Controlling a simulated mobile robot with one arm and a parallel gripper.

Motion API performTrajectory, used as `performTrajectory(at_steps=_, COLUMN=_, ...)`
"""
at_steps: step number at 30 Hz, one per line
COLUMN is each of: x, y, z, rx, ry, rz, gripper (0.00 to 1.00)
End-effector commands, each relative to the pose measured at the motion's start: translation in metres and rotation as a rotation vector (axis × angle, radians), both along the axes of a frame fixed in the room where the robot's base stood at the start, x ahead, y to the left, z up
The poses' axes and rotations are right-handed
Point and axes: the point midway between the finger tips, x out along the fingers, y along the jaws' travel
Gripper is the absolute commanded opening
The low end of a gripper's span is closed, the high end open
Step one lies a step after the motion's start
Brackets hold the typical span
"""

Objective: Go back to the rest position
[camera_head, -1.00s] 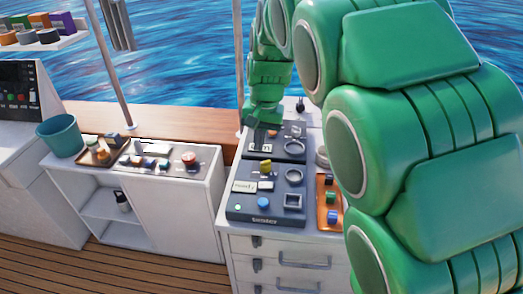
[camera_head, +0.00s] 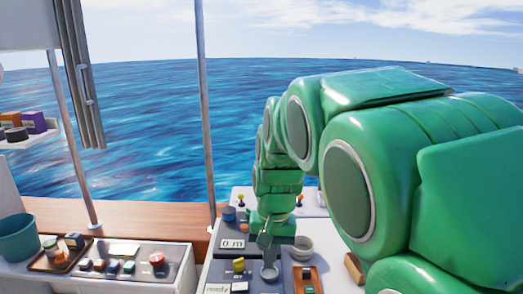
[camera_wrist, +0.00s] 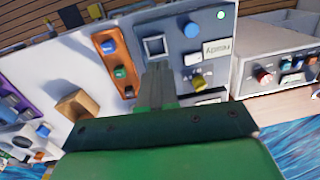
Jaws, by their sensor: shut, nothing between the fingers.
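My green arm reaches from the right side of the head view to a control console (camera_head: 225,271). My gripper (camera_head: 266,252) points down just above the console and is shut, with nothing in it. In the wrist view my gripper (camera_wrist: 158,68) is also seen as closed grey fingers, beside a square frame (camera_wrist: 155,46) on the console.
At left are a teal bucket (camera_head: 18,238), a brown tray (camera_head: 57,258) and a second panel (camera_head: 125,271). A pole (camera_head: 203,120) stands behind. Open air lies above the console.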

Motion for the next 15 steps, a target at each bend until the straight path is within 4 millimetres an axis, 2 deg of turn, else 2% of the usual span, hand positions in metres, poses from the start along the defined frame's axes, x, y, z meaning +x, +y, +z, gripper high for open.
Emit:
performTrajectory(at_steps=1, x=-0.013, y=-0.011, z=0.002, rx=-0.003, ry=0.005, rz=-0.005, gripper=0.00)
performTrajectory(at_steps=6, x=-0.052, y=-0.043, z=0.002, rx=-0.013, ry=0.026, rz=-0.007, gripper=0.00)
performTrajectory(at_steps=15, x=-0.126, y=-0.086, z=-0.004, rx=-0.028, ry=0.065, rz=-0.001, gripper=0.00)
